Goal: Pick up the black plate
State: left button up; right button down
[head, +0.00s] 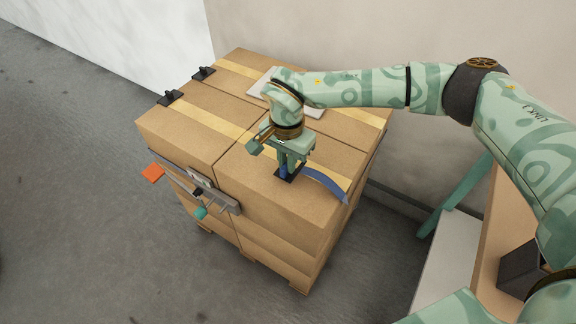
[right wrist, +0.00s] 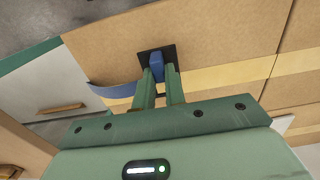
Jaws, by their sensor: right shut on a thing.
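The black plate (head: 278,175) is a small dark square with an upright blue grip, at the front right part of the box tops. In the right wrist view the plate (right wrist: 171,51) shows just beyond the fingertips, and its blue grip (right wrist: 157,63) sits between them. My right gripper (head: 291,164) points down and is shut on this blue grip. A blue curved strip (head: 325,183) extends to the right from beside the plate. I cannot tell whether the plate touches the cardboard. My left gripper is not in view.
The cardboard boxes (head: 190,130) carry yellow tape bands. Two similar black plates with upright black grips, one (head: 170,97) and another (head: 203,73), sit at the left edge. A grey bar (head: 222,194) and an orange piece (head: 152,173) are at the front. A wall stands behind.

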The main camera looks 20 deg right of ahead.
pick_arm(q)
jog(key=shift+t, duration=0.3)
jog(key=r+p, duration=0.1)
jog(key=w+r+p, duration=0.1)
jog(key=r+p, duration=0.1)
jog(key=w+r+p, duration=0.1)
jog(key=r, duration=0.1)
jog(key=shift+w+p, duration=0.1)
jog(key=shift+p, duration=0.2)
pick_arm(e)
jog(key=s+a+r, duration=0.9)
jog(key=s+r, duration=0.1)
jog(key=shift+s, duration=0.4)
